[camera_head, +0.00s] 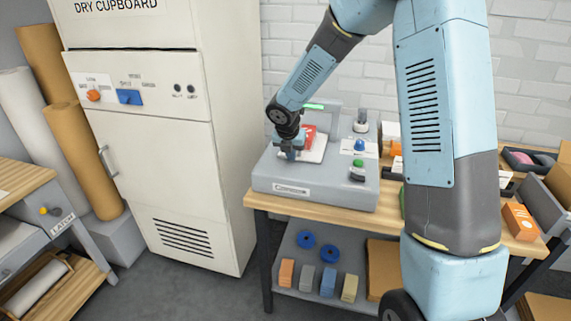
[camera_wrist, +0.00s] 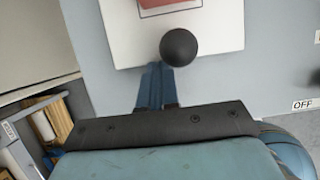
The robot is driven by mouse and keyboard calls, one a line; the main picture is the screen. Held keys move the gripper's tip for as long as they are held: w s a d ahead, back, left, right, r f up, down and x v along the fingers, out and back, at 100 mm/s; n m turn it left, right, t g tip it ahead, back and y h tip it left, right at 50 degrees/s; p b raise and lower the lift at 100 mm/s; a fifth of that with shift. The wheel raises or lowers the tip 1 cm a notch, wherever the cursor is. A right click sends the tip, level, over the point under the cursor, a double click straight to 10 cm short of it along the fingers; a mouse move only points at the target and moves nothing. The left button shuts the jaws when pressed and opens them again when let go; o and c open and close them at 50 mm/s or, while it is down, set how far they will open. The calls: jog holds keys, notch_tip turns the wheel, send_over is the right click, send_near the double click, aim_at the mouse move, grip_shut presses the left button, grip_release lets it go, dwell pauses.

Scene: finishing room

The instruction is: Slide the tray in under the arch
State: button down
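The tray (camera_head: 314,149) is a flat white plate with a red panel on it, lying on top of the grey machine. In the wrist view the tray (camera_wrist: 118,42) fills the top middle, with a black ball knob (camera_wrist: 179,47) near its near edge. The grey arch (camera_head: 321,106), with a green strip on top, stands behind the tray. My gripper (camera_head: 291,155) points down at the tray's near left side. In the wrist view its blue fingers (camera_wrist: 155,85) lie together, with their tips beside and partly behind the knob. I cannot tell whether they touch it.
The grey machine (camera_head: 275,183) sits on a wooden bench (camera_head: 262,202). A blue button (camera_head: 359,145) and a green button (camera_head: 357,164) stand right of the tray. A cream cupboard (camera_head: 165,170) is at the left. Boxes and bins crowd the bench's right end.

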jog(key=w, duration=0.2)
jog(key=w+d, duration=0.1)
jog(key=w, duration=0.1)
jog(key=w+d, duration=0.1)
jog(key=w, duration=0.1)
jog(key=shift+w+d, duration=0.15)
jog(key=shift+d, duration=0.1)
jog(key=s, duration=0.1)
jog(key=s+a, duration=0.1)
jog(key=s, duration=0.2)
jog(key=shift+a+f, duration=0.1)
jog(key=shift+a, duration=0.3)
jog(key=v, duration=1)
jog(key=shift+d, duration=0.2)
jog(key=shift+w, duration=0.15)
